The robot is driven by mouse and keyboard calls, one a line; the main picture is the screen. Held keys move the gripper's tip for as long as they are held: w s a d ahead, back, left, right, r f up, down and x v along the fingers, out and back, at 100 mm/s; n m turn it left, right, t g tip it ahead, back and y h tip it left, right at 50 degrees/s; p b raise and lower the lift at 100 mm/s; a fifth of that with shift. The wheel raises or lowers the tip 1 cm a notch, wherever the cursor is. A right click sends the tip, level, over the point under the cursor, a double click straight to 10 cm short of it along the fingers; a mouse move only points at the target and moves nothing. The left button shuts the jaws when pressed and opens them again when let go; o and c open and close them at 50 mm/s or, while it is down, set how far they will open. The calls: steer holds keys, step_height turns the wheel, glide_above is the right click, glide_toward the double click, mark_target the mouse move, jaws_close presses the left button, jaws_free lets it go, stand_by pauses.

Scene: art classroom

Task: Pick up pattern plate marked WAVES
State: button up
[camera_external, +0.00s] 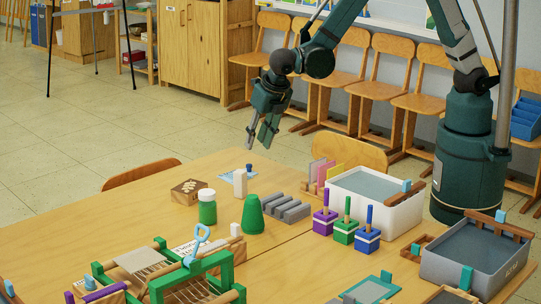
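I cannot read the word WAVES on anything in view, so I cannot tell which thing is the WAVES plate. A wooden block with a pale leaf-like pattern (187,191) lies at the back left. My gripper (258,142) hangs in the air above and behind the table's far edge, pointing down. Its fingers are apart with nothing between them.
A white tub (403,222) and a grey tray (453,278) stand at the right. Blue, green and purple handled stamps (344,233), a grey ridged rack (286,208), a green bottle (207,211) and a green cone (253,216) fill the middle. A green-framed press (240,270) stands in front.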

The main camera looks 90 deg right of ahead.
mark_target(249, 165)
steer(key=shift+w+a+f+n, duration=0.15)
steer(key=shift+f+n, duration=0.05)
steer(key=shift+f, duration=0.15)
steer(key=shift+w+a+f+n, duration=0.1)
steer(key=shift+a+f+n, duration=0.1)
steer(key=shift+f, duration=0.15)
steer(key=shift+d+f, duration=0.1)
steer(key=shift+x, duration=1.2)
steer(key=shift+b+x, duration=0.9)
steer(key=shift+x, duration=1.7)
steer(key=shift+d, duration=0.1)
steer(key=c, duration=0.9)
